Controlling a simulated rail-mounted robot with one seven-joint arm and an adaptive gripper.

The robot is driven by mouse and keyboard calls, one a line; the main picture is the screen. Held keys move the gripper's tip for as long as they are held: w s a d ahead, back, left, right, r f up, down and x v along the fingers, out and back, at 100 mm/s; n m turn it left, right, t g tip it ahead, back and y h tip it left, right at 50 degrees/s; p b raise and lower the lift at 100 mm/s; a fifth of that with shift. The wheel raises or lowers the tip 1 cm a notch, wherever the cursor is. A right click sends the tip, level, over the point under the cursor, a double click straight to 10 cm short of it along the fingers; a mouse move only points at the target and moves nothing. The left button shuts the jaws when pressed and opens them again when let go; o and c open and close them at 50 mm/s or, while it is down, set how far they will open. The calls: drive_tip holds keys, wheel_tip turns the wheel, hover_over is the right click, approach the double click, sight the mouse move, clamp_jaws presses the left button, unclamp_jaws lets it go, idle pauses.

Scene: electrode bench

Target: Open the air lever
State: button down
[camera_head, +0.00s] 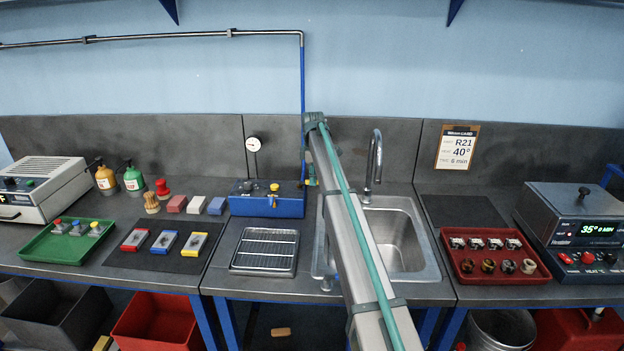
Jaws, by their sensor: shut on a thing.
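The air line comes down the wall as a thin blue pipe (303,95) to a blue box (265,207) on the bench. A small brass and green fitting (311,182) shows at the pipe's lower end, right beside my arm; I cannot tell if it is the air lever or how it is turned. The box bears a yellow knob (274,187) and a dark part on top. A round gauge (254,144) stands behind it. My arm reaches up from the bottom to beside the pipe. My gripper is hidden behind the arm.
A sink (428,262) with a tall tap (375,160) lies right of the box, partly behind my arm. A drain rack (265,250) sits in front of the box. Coloured blocks (196,205) stand left of it. A red tray (458,272) with several parts lies right.

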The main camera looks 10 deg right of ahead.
drive_tip(key=shift+w, duration=0.1)
drive_tip(key=c, duration=1.1)
unclamp_jaws()
drive_tip(key=shift+r, duration=0.1)
wheel_tip(320, 180, up, 12)
drive_tip(key=shift+f, duration=0.1)
